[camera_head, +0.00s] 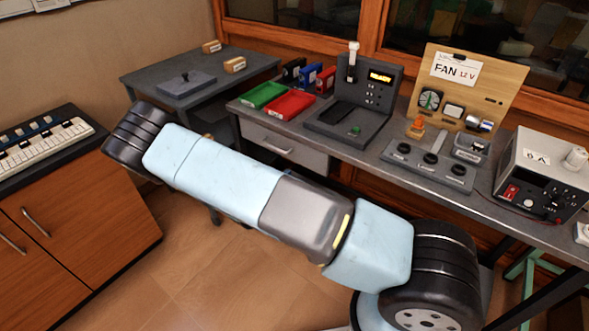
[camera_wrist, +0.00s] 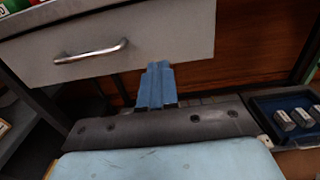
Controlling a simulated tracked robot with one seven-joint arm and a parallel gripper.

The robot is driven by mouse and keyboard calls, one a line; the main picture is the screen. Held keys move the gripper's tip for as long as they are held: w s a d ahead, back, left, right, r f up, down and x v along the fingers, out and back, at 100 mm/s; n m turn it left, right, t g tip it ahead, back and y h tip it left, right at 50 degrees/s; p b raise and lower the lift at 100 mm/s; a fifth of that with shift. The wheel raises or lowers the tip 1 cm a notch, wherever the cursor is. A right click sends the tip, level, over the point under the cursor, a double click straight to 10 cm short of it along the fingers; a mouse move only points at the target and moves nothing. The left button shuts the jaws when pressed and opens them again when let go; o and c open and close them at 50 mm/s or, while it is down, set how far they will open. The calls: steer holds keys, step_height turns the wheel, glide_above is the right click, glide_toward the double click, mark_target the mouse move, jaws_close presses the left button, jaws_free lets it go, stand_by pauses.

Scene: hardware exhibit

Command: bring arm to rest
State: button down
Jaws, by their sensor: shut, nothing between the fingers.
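My arm stretches across the head view in light blue and dark grey links, from the lower right to the upper left, over the floor in front of the workbench. My gripper is not visible in the head view. In the wrist view my gripper (camera_wrist: 159,68) shows as two blue fingers pressed together and empty. The fingers appear in front of the lower edge of a pale drawer front (camera_wrist: 185,32). I cannot tell how far they are from it.
The workbench (camera_head: 330,148) carries green and red trays, a dark test device (camera_head: 352,115) and a fan panel (camera_head: 470,85). A small side table (camera_head: 150,72) and an orange-brown cabinet (camera_head: 80,250) stand left.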

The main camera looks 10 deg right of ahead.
steer(key=s+d+r+m+g+y, duration=0.1)
steer(key=s+d+r+m+g, duration=0.4)
steer(key=r, duration=0.4)
steer(key=s+d+r+m+g+y, duration=0.25)
steer(key=r+m, duration=0.35)
steer(key=r, duration=0.3)
steer(key=s+d+r+m+g+y, duration=0.1)
steer(key=s+d+r+m+g, duration=0.4)
steer(key=r, duration=0.4)
steer(key=s+d+r+m+t+y, duration=0.2)
steer(key=s+r+m+t+y, duration=0.3)
steer(key=s+r, duration=1.4)
steer(key=r+m+y, duration=0.1)
steer(key=m+y, duration=0.2)
steer(key=m, duration=0.3)
steer(key=shift+s+d+r, duration=0.15)
steer(key=shift+s+d, duration=0.05)
steer(key=shift+s, duration=0.1)
